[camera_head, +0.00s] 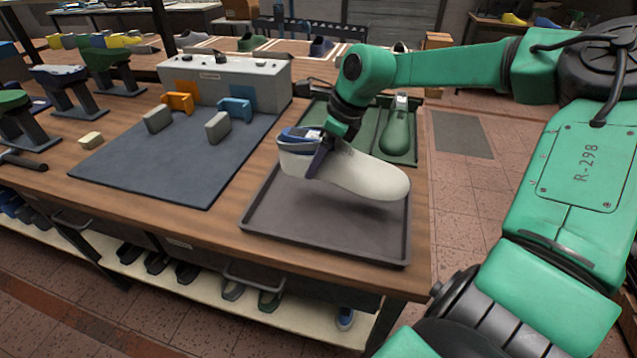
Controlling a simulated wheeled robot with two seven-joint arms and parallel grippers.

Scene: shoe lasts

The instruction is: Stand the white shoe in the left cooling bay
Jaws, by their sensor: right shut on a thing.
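The white shoe (365,178) has a blue-lined opening at its left end, and its toe points right. My right gripper (316,158) is shut on it near the opening, coming down from above. The shoe is over the dark grey tray (300,222) at the table's front right and looks a little above it. On the dark mat (160,168) left of the tray stands a light grey unit (225,75) with an orange bracket (178,102) on the left and a blue bracket (236,108) on the right. A grey block stands before each bracket. My left gripper is not in view.
A green tray (417,150) with a green shoe last (396,130) lies behind the grey tray. Several lasts on dark stands (75,100) line the table's left side. A small cream block (91,140) lies by the mat. The mat's front is bare.

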